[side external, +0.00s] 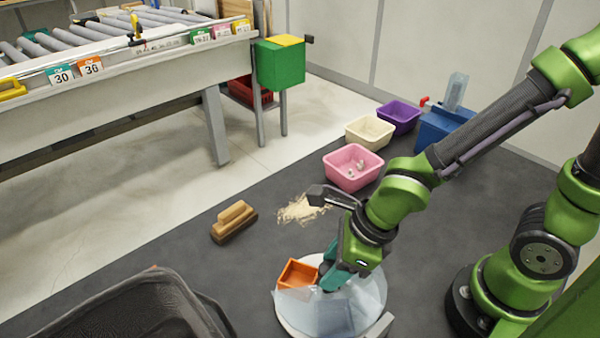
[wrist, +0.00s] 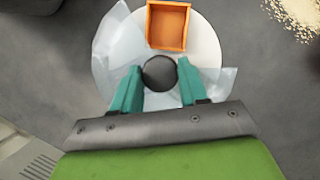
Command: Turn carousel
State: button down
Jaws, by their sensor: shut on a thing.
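The carousel is a round white turntable (wrist: 205,45) on the dark floor mat, also seen in the side external view (side external: 289,316). It carries an orange square bin (wrist: 168,25), which also shows in the side external view (side external: 297,273), and pale translucent sheet-like parts (side external: 335,312). A round black knob (wrist: 159,73) stands near the middle of the carousel. My gripper (wrist: 157,80) has teal fingers on both sides of the knob and is shut on it. In the side external view my gripper (side external: 330,278) hides the knob.
A pile of shavings (side external: 300,210) and a wooden brush (side external: 234,222) lie behind the carousel. Pink (side external: 352,168), cream (side external: 364,132) and purple (side external: 399,117) bins stand farther back. A black crate (side external: 130,310) is at front left. Open mat lies between the crate and the carousel.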

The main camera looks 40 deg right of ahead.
jog(key=shift+d, duration=0.1)
jog(key=c, duration=0.6)
grip_release()
jog(key=v, duration=1.6)
jog(key=shift+r, duration=0.45)
